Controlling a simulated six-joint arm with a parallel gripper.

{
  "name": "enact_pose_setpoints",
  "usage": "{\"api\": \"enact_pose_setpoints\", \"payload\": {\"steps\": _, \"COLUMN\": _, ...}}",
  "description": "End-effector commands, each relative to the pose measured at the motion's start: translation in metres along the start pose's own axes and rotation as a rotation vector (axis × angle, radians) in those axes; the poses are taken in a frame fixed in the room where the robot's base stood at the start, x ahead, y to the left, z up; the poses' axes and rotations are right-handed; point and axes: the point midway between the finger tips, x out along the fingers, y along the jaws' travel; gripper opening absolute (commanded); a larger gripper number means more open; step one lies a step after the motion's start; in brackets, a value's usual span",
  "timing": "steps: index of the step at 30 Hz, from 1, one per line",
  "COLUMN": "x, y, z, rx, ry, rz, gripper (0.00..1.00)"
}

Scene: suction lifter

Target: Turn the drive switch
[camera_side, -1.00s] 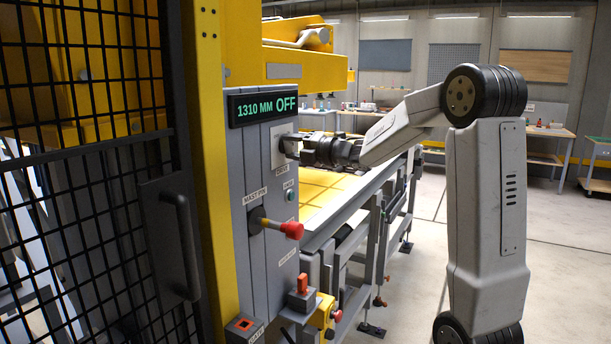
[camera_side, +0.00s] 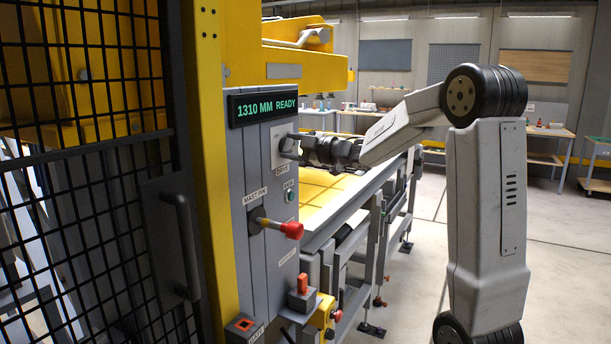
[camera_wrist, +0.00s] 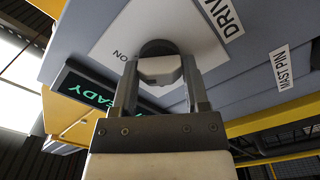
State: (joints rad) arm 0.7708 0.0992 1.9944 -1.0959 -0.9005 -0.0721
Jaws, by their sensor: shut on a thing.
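The drive switch (camera_wrist: 158,60) is a dark round knob on a white plate, with an ON mark and a DRIVE label beside it in the wrist view. My gripper (camera_wrist: 160,82) has its two fingers on either side of the switch and is shut on it. In the side view my gripper (camera_side: 291,146) reaches the plate on the grey control panel (camera_side: 250,185) from the right; the switch itself is mostly hidden there. The display (camera_side: 263,106) above reads 1310 MM READY in green.
The mast pin's red-tipped handle (camera_side: 291,230) sticks out below the switch. A small orange-red handle (camera_side: 302,283) is lower down. A black mesh gate (camera_side: 95,170) stands at left, and the yellow table (camera_side: 325,190) lies behind the panel.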

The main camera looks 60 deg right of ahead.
Motion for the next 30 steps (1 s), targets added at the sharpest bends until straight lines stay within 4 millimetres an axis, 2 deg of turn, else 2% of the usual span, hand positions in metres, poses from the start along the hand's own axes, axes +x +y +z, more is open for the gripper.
{"api": "enact_pose_setpoints", "payload": {"steps": 9, "x": -0.0002, "y": 0.0002, "z": 0.0005, "rx": 0.154, "ry": -0.002, "rz": 0.000, "gripper": 0.00}}
{"api": "enact_pose_setpoints", "payload": {"steps": 25, "x": -0.0002, "y": 0.0001, "z": 0.0006, "rx": 0.184, "ry": -0.002, "rz": 0.000, "gripper": 0.00}}
{"api": "enact_pose_setpoints", "payload": {"steps": 26, "x": -0.0002, "y": 0.0001, "z": 0.0006, "rx": 0.184, "ry": -0.002, "rz": 0.000, "gripper": 0.68}}
{"api": "enact_pose_setpoints", "payload": {"steps": 28, "x": -0.0002, "y": 0.0001, "z": 0.0006, "rx": 0.184, "ry": -0.001, "rz": 0.000, "gripper": 0.90}}
{"api": "enact_pose_setpoints", "payload": {"steps": 30, "x": -0.0001, "y": 0.0001, "z": 0.0005, "rx": 0.183, "ry": -0.001, "rz": 0.000, "gripper": 0.91}}
